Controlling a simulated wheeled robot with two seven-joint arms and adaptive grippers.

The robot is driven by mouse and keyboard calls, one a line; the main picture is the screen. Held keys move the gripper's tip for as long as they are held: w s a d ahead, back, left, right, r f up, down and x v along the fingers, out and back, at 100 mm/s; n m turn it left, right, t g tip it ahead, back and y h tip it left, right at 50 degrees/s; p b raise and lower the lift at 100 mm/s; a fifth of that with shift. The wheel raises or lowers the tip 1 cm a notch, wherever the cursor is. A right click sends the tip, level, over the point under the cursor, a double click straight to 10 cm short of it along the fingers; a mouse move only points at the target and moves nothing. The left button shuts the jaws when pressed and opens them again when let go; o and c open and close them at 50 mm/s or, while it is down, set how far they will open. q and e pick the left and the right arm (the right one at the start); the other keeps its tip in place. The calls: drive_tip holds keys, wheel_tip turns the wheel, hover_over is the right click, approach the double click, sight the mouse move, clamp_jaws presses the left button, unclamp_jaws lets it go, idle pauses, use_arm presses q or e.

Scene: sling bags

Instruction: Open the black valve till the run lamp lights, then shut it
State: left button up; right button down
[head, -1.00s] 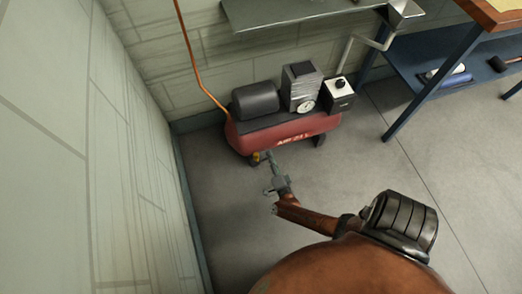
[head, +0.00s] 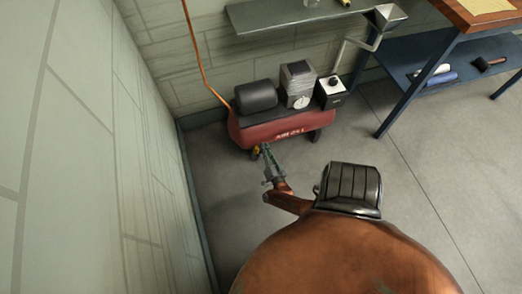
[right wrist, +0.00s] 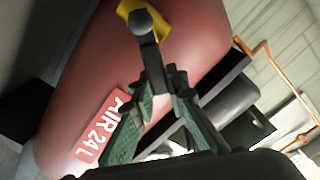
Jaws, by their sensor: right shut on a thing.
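A red compressor tank (head: 285,130) marked AIR 24 L stands on the floor by the back wall. Under its left end is a small yellow part (head: 256,151), which also shows in the right wrist view (right wrist: 158,12). A dark grey handle with a rounded end (right wrist: 146,28), apparently the black valve, stands in front of the yellow part. My right gripper (head: 268,153) reaches to it and is shut on it; its green-padded fingers (right wrist: 152,85) hide part of the handle. No lit run lamp can be made out. My left gripper is not in view.
On the tank are a dark motor (head: 256,96), a finned block, a round gauge (head: 300,102) and a black box with a knob (head: 331,92). An orange hose (head: 197,52) rises along the wall. A blue bench (head: 425,80) stands right. The floor right of my arm is clear.

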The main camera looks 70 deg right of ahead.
drive_tip(key=shift+s+f, duration=0.1)
drive_tip(key=shift+s, duration=0.05)
drive_tip(key=c, duration=1.9)
unclamp_jaws()
drive_tip(key=v, duration=1.2)
